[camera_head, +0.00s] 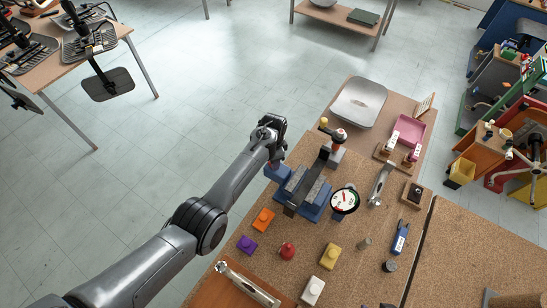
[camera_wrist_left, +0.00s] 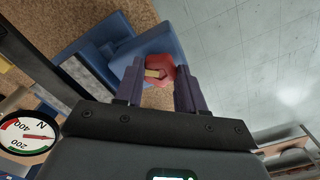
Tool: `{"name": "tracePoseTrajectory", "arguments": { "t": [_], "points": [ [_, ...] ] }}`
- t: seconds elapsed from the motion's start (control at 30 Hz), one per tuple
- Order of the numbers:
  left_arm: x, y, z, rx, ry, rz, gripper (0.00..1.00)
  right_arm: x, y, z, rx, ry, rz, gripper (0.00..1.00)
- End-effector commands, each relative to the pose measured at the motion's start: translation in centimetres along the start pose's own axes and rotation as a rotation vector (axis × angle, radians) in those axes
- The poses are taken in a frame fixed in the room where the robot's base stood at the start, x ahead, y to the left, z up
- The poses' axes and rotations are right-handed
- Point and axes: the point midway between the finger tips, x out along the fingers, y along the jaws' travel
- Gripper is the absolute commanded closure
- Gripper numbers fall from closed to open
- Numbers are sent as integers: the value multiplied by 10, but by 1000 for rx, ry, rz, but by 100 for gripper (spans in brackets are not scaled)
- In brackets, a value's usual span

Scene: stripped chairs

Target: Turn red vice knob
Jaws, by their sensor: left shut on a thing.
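The blue vice (camera_head: 311,201) stands on the cork-topped bench, with grey jaws and a dark bar across it. The red vice knob (camera_wrist_left: 162,68) is at the end of the vice in the left wrist view, with a small yellowish piece on its face. My left gripper (camera_wrist_left: 158,80) has a finger on each side of the knob and is shut on it. In the head view my left gripper (camera_head: 273,152) is at the vice's far left end, and it hides the knob there. My right gripper is not in view.
A round dial gauge (camera_head: 344,200) stands right beside the vice. Coloured knobbed blocks, including orange (camera_head: 263,219), purple (camera_head: 246,244) and yellow (camera_head: 330,256), lie in front. A silver tray (camera_head: 360,103) and pink bin (camera_head: 409,131) are behind. Open floor lies left of the bench.

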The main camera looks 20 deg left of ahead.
Motion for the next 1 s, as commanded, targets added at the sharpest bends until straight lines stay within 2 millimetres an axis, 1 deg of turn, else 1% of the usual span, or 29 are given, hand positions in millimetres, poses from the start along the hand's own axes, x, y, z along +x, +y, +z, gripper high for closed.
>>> {"name": "tracePoseTrajectory", "arguments": {
  "t": [0.03, 0.4, 1.0],
  "points": [
    [-2, 1, 0, -42, -1, 2, 92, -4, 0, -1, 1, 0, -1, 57],
    [-1, 1, -1, -393, -1, 2, 92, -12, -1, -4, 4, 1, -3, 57],
    [-1, 2, -2, -962, 0, 3, 92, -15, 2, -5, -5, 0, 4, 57]
  ]
}}
